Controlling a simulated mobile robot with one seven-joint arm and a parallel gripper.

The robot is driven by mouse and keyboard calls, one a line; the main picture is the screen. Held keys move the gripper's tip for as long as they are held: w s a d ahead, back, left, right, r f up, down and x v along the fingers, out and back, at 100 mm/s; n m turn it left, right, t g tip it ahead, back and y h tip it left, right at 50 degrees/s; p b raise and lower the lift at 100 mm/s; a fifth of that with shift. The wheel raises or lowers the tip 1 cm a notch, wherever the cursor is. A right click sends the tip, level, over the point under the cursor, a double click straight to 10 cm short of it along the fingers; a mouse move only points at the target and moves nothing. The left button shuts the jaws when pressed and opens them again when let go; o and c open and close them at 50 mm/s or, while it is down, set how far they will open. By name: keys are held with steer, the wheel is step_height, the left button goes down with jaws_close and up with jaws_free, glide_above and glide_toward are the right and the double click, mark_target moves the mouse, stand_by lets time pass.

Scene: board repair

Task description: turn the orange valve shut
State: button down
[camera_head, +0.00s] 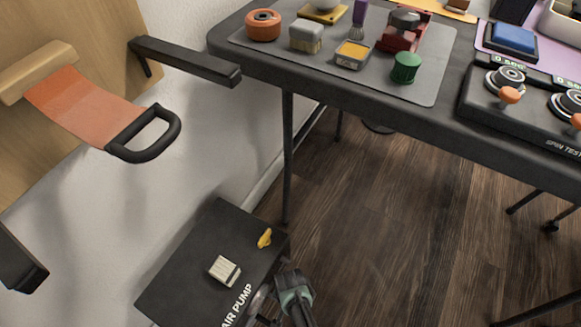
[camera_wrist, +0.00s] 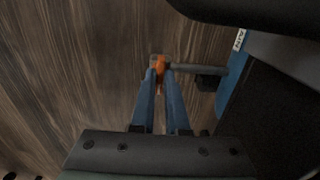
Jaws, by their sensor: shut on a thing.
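The orange valve (camera_wrist: 160,63) shows in the wrist view as a small orange handle at the end of a short grey pipe (camera_wrist: 190,69). The pipe comes out of the side of a dark box with a blue edge on the right. My gripper (camera_wrist: 160,80) has its two blue fingers closed on the orange handle, one on each side. In the head view my wrist is at the bottom, beside the dark box marked AIR PUMP (camera_head: 200,245). The valve and fingertips are hidden there.
A yellow piece (camera_head: 264,238) and a pale block (camera_head: 224,270) lie on top of the pump box. A dark table (camera_head: 340,82) with several tools stands above and behind. A wall-mounted board with an orange strap (camera_head: 85,100) is at left.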

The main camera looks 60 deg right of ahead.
stand_by(0.4)
steer(key=c, duration=0.9)
jaws_free()
step_height(320, 180, up, 13)
steer(key=p, duration=0.9)
steer(key=shift+f, duration=0.1)
steer(key=shift+s, duration=0.1)
